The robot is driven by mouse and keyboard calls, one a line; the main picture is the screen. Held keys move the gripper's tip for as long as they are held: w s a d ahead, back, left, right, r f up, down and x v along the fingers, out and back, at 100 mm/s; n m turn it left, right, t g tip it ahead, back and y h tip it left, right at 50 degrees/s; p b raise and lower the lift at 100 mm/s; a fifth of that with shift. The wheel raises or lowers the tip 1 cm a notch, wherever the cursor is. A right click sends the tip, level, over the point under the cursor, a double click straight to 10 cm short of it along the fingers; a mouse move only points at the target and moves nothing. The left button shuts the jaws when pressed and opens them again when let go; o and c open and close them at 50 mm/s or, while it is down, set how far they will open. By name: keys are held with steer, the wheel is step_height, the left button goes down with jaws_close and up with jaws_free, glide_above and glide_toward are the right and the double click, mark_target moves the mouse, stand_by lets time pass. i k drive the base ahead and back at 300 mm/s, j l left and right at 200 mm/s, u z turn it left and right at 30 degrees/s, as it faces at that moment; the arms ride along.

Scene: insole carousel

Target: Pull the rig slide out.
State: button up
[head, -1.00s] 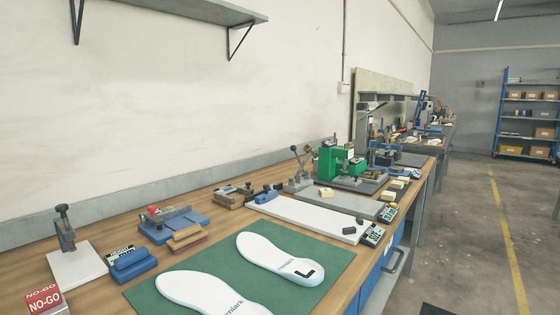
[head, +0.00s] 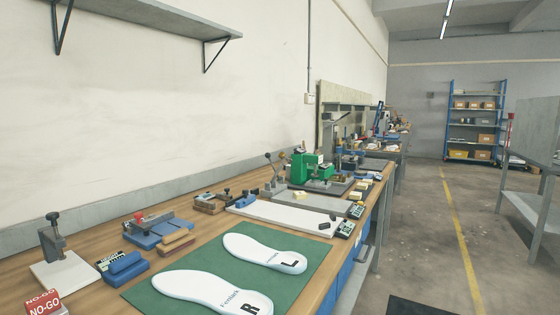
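Along the workbench (head: 95,248) stand several small fixtures. A green rig (head: 304,168) with a dark base sits on the far half of the bench. A flat grey plate (head: 318,203) lies in front of it, and a long white plate (head: 275,215) lies nearer. I cannot tell which part is the rig slide or whether it is in or out. My gripper does not show in this view.
A green mat (head: 190,280) bears two white insoles marked L (head: 265,251) and R (head: 205,290). A blue fixture (head: 158,232) and a NO-GO block (head: 43,302) lie at left. A grey rack (head: 535,205) stands at right.

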mark_target(317, 184)
steer(key=i+l, duration=0.65)
steer(key=i, duration=0.2)
steer(key=i+l+u, duration=0.1)
steer(key=i+l, duration=0.55)
steer(key=i, duration=0.2)
steer(key=i+l, duration=0.75)
steer(key=i+j, duration=0.05)
